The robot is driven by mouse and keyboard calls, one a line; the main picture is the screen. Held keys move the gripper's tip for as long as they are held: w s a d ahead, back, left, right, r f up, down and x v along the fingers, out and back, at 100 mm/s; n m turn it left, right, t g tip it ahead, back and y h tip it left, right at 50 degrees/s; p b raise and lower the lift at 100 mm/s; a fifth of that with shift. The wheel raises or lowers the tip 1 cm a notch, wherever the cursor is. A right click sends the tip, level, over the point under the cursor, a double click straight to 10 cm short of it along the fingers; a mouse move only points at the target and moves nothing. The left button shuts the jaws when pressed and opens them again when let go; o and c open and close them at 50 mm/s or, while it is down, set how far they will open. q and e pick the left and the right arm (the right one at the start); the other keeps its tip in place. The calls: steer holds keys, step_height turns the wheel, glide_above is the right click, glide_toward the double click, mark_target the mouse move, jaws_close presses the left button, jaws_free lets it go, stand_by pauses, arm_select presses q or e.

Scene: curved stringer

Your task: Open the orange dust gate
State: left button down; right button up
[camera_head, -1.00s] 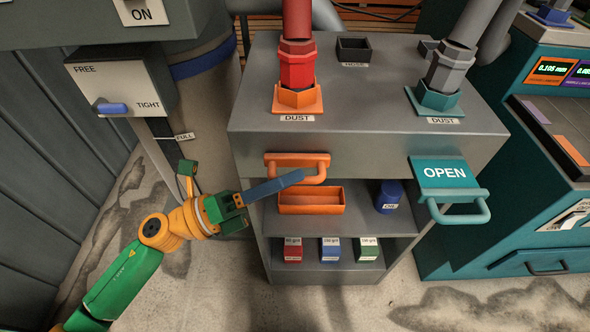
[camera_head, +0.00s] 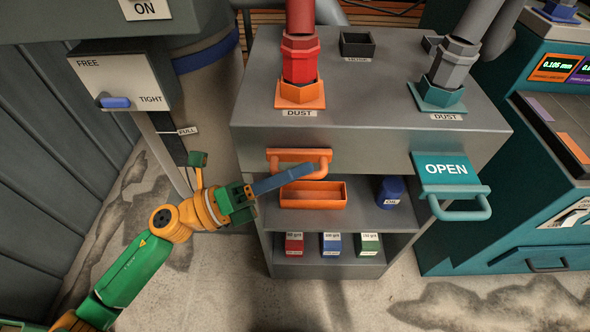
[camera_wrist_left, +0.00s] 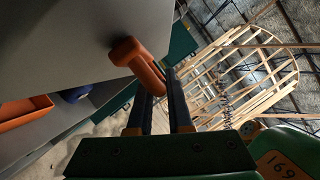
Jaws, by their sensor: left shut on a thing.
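The orange dust gate (camera_head: 285,153) is in the cabinet front, under the orange dust port. Only a narrow orange plate and its loop handle (camera_head: 274,166) show, with no word visible on it. My left gripper (camera_head: 308,170) reaches in from the left, its blue fingers shut on the handle. In the left wrist view the orange handle (camera_wrist_left: 138,62) lies at the tips of the two fingers (camera_wrist_left: 160,85). The fingers hide part of the handle in the head view. My right gripper is in neither view.
A teal gate (camera_head: 447,170) marked OPEN sticks out at the right. An orange tray (camera_head: 313,197), a blue can (camera_head: 390,192) and small boxes (camera_head: 332,243) stand on the shelves below. A FREE/TIGHT lever box (camera_head: 120,75) is at left. The floor in front is clear.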

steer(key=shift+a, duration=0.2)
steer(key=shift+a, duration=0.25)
